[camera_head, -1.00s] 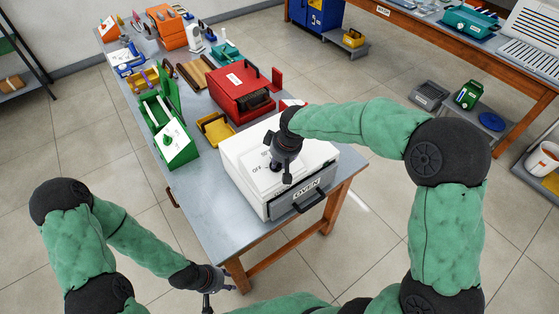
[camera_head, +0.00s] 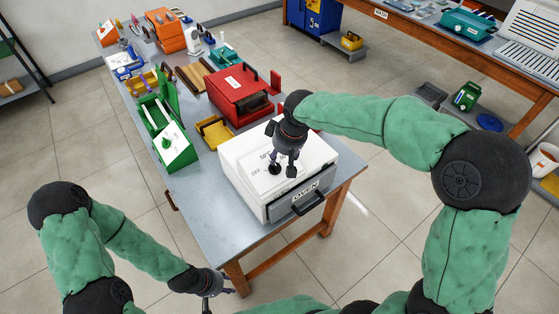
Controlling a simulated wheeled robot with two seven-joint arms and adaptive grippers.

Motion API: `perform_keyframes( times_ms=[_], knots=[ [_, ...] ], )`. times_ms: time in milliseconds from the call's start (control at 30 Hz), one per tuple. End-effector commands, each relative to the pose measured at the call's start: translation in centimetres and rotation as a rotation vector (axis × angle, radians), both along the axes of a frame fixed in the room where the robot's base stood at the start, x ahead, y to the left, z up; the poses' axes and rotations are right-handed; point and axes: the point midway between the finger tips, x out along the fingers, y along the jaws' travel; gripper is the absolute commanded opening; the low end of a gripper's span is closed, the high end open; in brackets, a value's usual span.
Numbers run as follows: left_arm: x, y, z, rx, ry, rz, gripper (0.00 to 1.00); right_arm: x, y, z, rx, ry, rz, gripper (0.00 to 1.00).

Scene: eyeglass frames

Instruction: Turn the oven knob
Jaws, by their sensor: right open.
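The white oven (camera_head: 245,185) stands at the near end of the grey table, with the label "OVEN" and a dark handle (camera_head: 308,201) on its front. A black knob (camera_head: 275,169) sits on its top panel, beside printed lettering including "OFF". My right gripper (camera_head: 282,172) is pointed down over the oven top, with its open fingers close at the knob. I cannot tell whether a finger touches the knob. My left gripper (camera_head: 212,297) hangs low near the table's front leg, away from the oven. Its fingers are small and partly cut off by the lower part of the picture.
A red toolbox (camera_head: 240,92) stands just behind the oven, with a yellow tray (camera_head: 214,132) beside it. A green box (camera_head: 172,140) is at the table's left edge. Bare table top (camera_head: 205,195) lies left of the oven. A second wooden table stands at the far right.

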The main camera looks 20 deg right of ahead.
Motion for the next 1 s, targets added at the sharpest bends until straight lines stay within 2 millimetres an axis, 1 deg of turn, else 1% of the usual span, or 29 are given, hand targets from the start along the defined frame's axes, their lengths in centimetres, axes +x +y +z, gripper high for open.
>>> perform_keyframes(
  times_ms=[33, 133, 233, 367, 500, 1000],
  knots=[
    [0.0, 0.0, 0.0, 0.0, 0.0, 0.0, 0.4, -0.2, -0.1, 1.0, 0.001, -0.003, -0.001, 0.45],
    [0.0, 0.0, 0.0, 0.0, 0.0, 0.0, 0.4, -0.7, -0.2, 2.7, 0.001, -0.003, 0.0, 0.45],
    [0.0, 0.0, 0.0, 0.0, 0.0, 0.0, 0.4, -1.0, -0.4, 3.9, 0.0, -0.001, 0.001, 0.45],
    [0.0, 0.0, 0.0, 0.0, 0.0, 0.0, 0.4, -1.3, -0.5, 4.9, 0.0, -0.001, 0.0, 0.45],
    [0.0, 0.0, 0.0, 0.0, 0.0, 0.0, 0.4, -1.4, -0.5, 5.2, 0.001, 0.0, 0.0, 0.45],
    [0.0, 0.0, 0.0, 0.0, 0.0, 0.0, 0.4, -1.5, -0.5, 5.2, 0.0, 0.001, 0.0, 0.45]
  ],
)
